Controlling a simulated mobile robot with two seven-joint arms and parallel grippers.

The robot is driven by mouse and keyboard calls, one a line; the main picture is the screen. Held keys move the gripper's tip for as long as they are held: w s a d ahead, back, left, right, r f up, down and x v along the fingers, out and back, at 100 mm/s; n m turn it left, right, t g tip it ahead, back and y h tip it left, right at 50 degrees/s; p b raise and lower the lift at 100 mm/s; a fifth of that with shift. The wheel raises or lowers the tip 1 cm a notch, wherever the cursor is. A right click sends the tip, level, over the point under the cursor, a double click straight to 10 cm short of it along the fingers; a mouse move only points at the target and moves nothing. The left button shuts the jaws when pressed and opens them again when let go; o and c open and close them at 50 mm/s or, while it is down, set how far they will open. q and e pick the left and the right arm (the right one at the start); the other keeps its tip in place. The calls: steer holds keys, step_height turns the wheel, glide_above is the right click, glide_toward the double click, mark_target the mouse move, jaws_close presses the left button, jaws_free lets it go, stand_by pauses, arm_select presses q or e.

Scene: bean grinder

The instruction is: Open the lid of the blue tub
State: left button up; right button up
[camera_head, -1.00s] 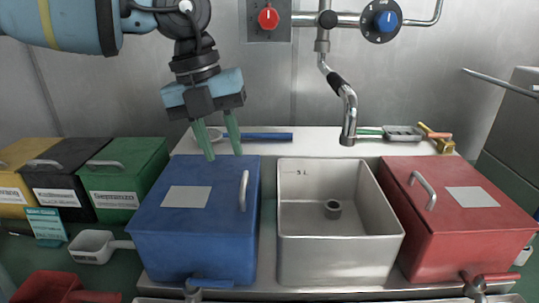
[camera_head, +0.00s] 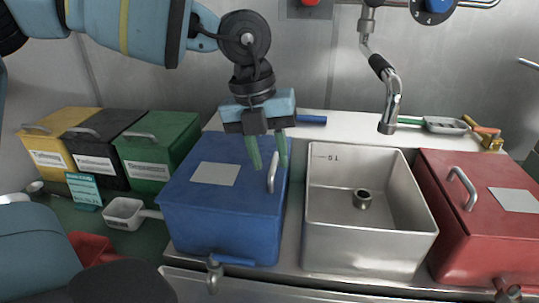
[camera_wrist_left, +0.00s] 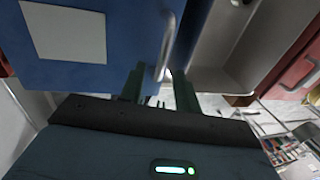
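The blue tub (camera_head: 215,222) stands left of the steel basin, and its lid (camera_head: 195,198) is closed. A pale label and a silver bar handle (camera_head: 272,172) are on the lid; the handle is near its right edge. My left gripper (camera_head: 268,165) points down over the right part of the lid, its two green fingers spread apart at the handle. In the left wrist view the handle (camera_wrist_left: 166,50) lies just beyond the gap between the fingers (camera_wrist_left: 163,80). I cannot tell whether a finger touches it. My right gripper is not in view.
The steel basin (camera_head: 318,235) and a red tub (camera_head: 450,225) stand to the right. Green (camera_head: 150,160), black (camera_head: 95,160) and yellow (camera_head: 50,145) bins stand at the left. A tap (camera_head: 391,100) hangs above the basin. A white scoop (camera_head: 125,212) lies at the left.

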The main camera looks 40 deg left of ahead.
arm_select(q)
steer(key=shift+f, duration=0.3)
jaws_close()
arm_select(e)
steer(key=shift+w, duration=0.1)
arm_select(q)
steer(key=shift+r, duration=0.1)
